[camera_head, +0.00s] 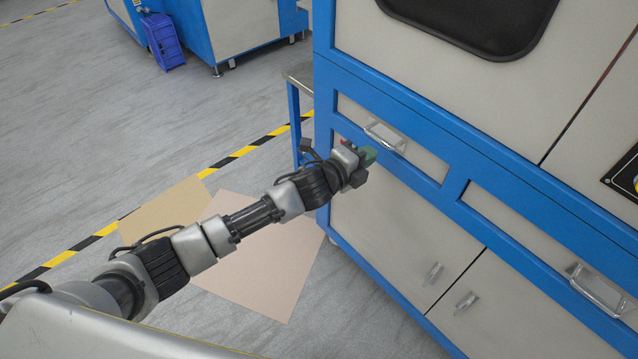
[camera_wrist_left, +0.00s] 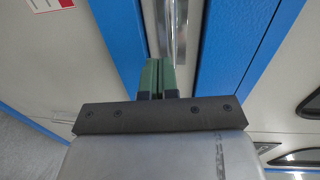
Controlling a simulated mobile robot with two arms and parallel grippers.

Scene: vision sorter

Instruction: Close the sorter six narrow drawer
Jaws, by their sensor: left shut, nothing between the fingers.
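The sorter (camera_head: 440,105) is a grey machine with a blue frame. A narrow drawer (camera_head: 425,163) with a metal bar handle (camera_head: 385,137) sits in its front. A second narrow drawer (camera_head: 500,214) with a similar handle (camera_head: 598,290) is at the lower right. I cannot tell whether either drawer stands slightly out. My left gripper (camera_head: 369,156) is shut and empty, just below and left of the first handle. In the left wrist view the green fingertips (camera_wrist_left: 158,64) point at the drawer front, beside the handle (camera_wrist_left: 174,30); contact is unclear. My right gripper is not in view.
Cupboard doors (camera_head: 385,230) with small handles lie below the drawers. A small metal table (camera_head: 300,75) stands by the sorter's left side. Flat tan boards (camera_head: 265,260) lie on the floor near yellow-black tape (camera_head: 85,243). The grey floor at left is open.

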